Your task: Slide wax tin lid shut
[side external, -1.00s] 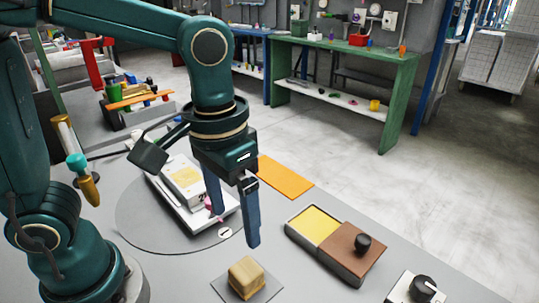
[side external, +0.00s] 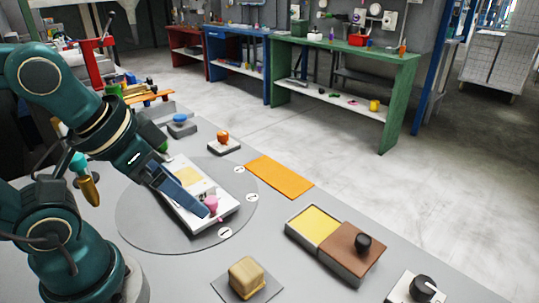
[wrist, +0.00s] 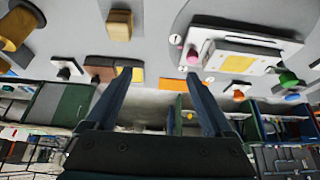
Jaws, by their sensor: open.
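The wax tin (side external: 306,238) is a shallow grey box near the right front of the bench, with yellow wax showing in its left half. Its brown lid (side external: 340,250) covers the right half and carries a black knob (side external: 363,243). My gripper (side external: 200,212) is tilted over the white press by the pink knob, well to the left of the tin. In the wrist view my gripper (wrist: 158,76) is open and empty, its fingers wide apart. There the tin's yellow wax (wrist: 137,73) and brown lid (wrist: 101,70) show partly behind one fingertip.
A white press (side external: 210,222) with a pink knob (side external: 211,203) sits on a round grey disc (side external: 135,215). A tan block (side external: 247,276) on a grey plate lies at the front. An orange mat (side external: 279,177) lies behind the tin. A black dial (side external: 423,288) stands to its right.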

